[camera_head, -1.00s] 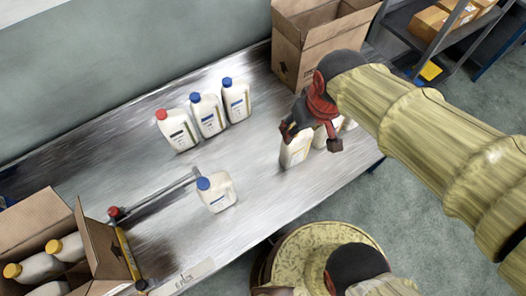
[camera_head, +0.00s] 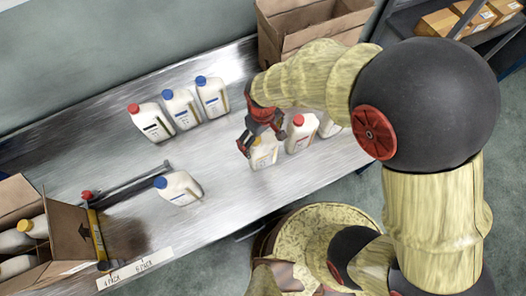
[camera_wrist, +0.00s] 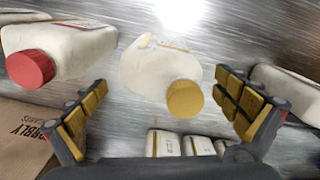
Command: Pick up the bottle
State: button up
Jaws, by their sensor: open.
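A white bottle with a yellow cap (camera_head: 262,154) stands at the left end of a short row on the metal table. My gripper (camera_head: 268,134) is above and behind it, fingers spread. In the wrist view the yellow-capped bottle (camera_wrist: 150,68) lies between the two open fingers (camera_wrist: 162,92), with visible space on both sides; I see no grip on it. A red-capped bottle (camera_head: 300,138) stands just right of it, and shows at left in the wrist view (camera_wrist: 70,50). A third bottle (camera_head: 328,126) is partly hidden by my arm.
A blue-capped bottle (camera_head: 180,189) stands alone at front left. Several bottles (camera_head: 182,110) stand in a back row. An open carton (camera_head: 292,36) is at the back right. Another carton (camera_head: 66,228) with yellow-capped bottles is at the left, beside a metal bar (camera_head: 128,182).

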notch_tip(320, 180, down, 3)
jog(key=shift+w+a+f, duration=0.1)
jog(key=c, duration=0.3)
jog(key=c, duration=1.3)
